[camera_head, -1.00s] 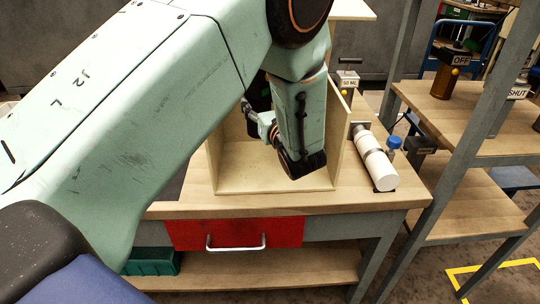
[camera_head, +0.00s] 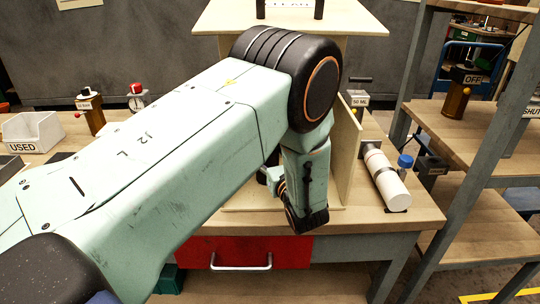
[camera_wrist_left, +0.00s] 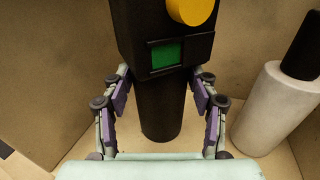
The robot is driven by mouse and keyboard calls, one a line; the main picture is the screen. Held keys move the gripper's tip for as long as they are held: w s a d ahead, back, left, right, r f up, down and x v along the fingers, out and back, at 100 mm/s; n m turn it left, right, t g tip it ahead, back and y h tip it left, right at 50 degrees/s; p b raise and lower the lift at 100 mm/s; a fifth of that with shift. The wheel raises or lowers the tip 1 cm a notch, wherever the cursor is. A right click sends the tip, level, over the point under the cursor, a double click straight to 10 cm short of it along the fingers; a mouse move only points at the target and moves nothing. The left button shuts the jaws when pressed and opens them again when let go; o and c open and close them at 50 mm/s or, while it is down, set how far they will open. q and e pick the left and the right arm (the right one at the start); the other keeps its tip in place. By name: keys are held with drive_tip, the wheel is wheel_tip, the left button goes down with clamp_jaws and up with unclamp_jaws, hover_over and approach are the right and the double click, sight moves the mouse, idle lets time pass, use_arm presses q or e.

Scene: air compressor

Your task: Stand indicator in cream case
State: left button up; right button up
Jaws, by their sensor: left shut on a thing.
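The indicator (camera_wrist_left: 165,55) is a black block with a yellow knob and a small green window, on a dark round stem. In the left wrist view it is upright, its stem between the fingers of my left gripper (camera_wrist_left: 162,98), which is shut on it. The stem's lower end is over or on a pale floor; contact is unclear. The cream case (camera_head: 347,150) is an open-fronted box on the bench, largely hidden behind my arm in the head view. My left gripper (camera_head: 268,178) is partly hidden there, inside the case. My right gripper is out of view.
In the wrist view a white cylinder with a black top (camera_wrist_left: 268,105) stands right of the indicator, near the case wall (camera_wrist_left: 60,70). Outside the case, a white cylinder (camera_head: 383,178) lies on the bench at right, beside a blue-capped item (camera_head: 405,162). A USED bin (camera_head: 30,133) sits at left.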

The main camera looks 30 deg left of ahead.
use_arm(q)
drive_tip(key=shift+d+r, duration=0.1)
drive_tip(key=o, duration=1.2)
drive_tip(key=shift+s, duration=0.15)
drive_tip(key=shift+c, duration=0.2)
drive_tip(key=o, duration=0.3)
drive_tip(key=shift+f, duration=0.2)
drive_tip(key=shift+r, duration=0.1)
